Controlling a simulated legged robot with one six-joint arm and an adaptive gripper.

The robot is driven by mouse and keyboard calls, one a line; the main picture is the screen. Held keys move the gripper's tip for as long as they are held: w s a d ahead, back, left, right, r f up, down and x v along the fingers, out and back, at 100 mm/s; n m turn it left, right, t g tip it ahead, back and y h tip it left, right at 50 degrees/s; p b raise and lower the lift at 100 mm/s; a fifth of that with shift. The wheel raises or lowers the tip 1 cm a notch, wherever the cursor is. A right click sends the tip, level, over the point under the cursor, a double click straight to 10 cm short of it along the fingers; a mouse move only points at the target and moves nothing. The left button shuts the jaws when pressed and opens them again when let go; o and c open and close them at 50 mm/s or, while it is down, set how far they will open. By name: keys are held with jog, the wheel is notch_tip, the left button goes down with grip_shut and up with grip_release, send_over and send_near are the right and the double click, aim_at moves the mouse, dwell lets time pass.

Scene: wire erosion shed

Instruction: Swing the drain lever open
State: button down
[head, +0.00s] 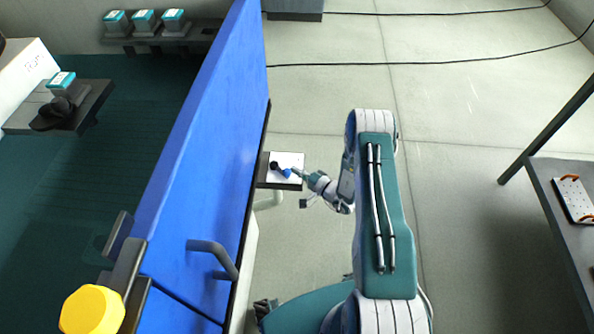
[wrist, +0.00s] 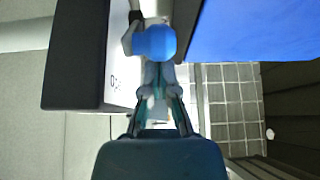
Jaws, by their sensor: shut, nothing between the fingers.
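The drain lever (head: 275,166) is a short dark arm with a blue knob (head: 288,174), on a white-faced block beside the blue tank wall. In the wrist view the blue knob (wrist: 155,43) is just beyond my fingertips, and the white plate (wrist: 119,60) with partly hidden lettering is to its left. My gripper (head: 295,172) is shut and empty, at the right side of the knob in the head view. In the wrist view my gripper (wrist: 157,72) points at the knob. I cannot tell whether the fingertips touch it. The lever's pivot is mostly hidden in the wrist view.
The tall blue wall (head: 200,140) with a grey handle (head: 214,254) runs along the left. A pale pipe (head: 269,199) is below the lever block. A dark bench (head: 556,190) stands at right. Cables (head: 420,64) cross the otherwise open floor.

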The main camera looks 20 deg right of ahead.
jog(key=shift+s+a, duration=0.3)
jog(key=shift+a, duration=0.35)
jog(key=d, duration=0.1)
jog(key=w+d, duration=0.1)
jog(key=d, duration=0.2)
jog(key=shift+w+f, duration=0.1)
jog(key=shift+w, duration=0.15)
jog(key=s+a, duration=0.2)
jog(key=s, duration=0.7)
jog(key=shift+a, duration=0.2)
jog(key=shift+d, duration=0.15)
